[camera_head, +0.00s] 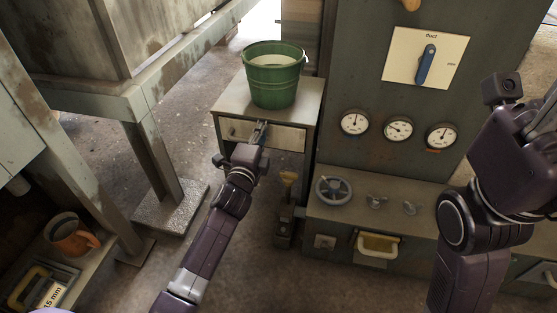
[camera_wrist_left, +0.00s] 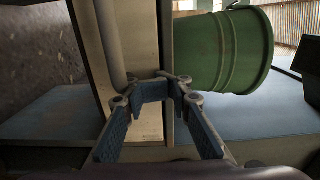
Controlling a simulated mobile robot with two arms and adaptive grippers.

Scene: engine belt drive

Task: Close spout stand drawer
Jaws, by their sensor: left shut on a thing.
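The spout stand (camera_head: 229,100) is a small table with a pale top and a drawer under it. The drawer front (camera_head: 290,138) is a beige panel; how far it stands out is hard to tell. In the left wrist view the drawer front (camera_wrist_left: 145,50) runs upright, with a grey bar handle (camera_wrist_left: 109,40) beside it. My left gripper (camera_head: 261,128) is at the middle of the drawer front. Its fingers (camera_wrist_left: 158,84) are shut on the drawer; the exact grip on handle or panel is unclear. My right arm is at the right edge, its gripper (camera_head: 542,120) partly cut off.
A green bucket (camera_head: 273,85) stands on the stand, and shows in the left wrist view (camera_wrist_left: 222,50). A grey-green cabinet with gauges (camera_head: 398,129) and a blue duct lever (camera_head: 426,64) is close on the right. A heavy bench leg (camera_head: 150,150) is left.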

